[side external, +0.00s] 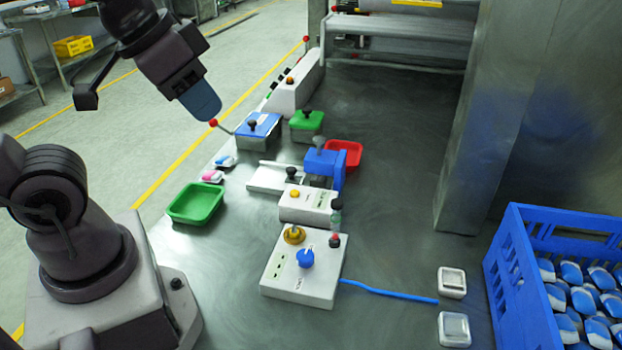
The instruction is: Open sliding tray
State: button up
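My gripper (204,104), a dark housing with a blue-grey end, hangs at the upper left, above and apart from the equipment on the metal table. Its fingers cannot be made out, and nothing is seen held in it. A white, flat, tray-like piece (265,179) lies mid-table, left of a blue block (322,162) with a grey knob. A black knob (292,174) stands at its right end. I cannot tell for certain that this is the sliding tray, or how far it is out. A grey box with a blue top (258,125) and black knob stands behind it.
A green tray (196,204) sits at the table's left edge, and a red tray (345,153) behind the blue block. White control boxes (300,288) (308,205) stand in front. A blue crate (507,290) of packets is at right. The table's right middle is clear.

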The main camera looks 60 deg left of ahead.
jog(key=o, duration=0.5)
jog(key=shift+w+a+f+n+g, duration=0.25)
jog(key=shift+a+f+g, duration=0.15)
jog(key=shift+f, duration=0.2)
jog(key=shift+w+a+f+n+g, duration=0.3)
jog(key=shift+a+f, duration=0.15)
jog(key=shift+f, duration=0.1)
jog(key=shift+o, duration=0.2)
jog(key=n, duration=3.5)
send_near(291, 169)
jog(key=x, duration=0.9)
jog(key=shift+a, duration=0.1)
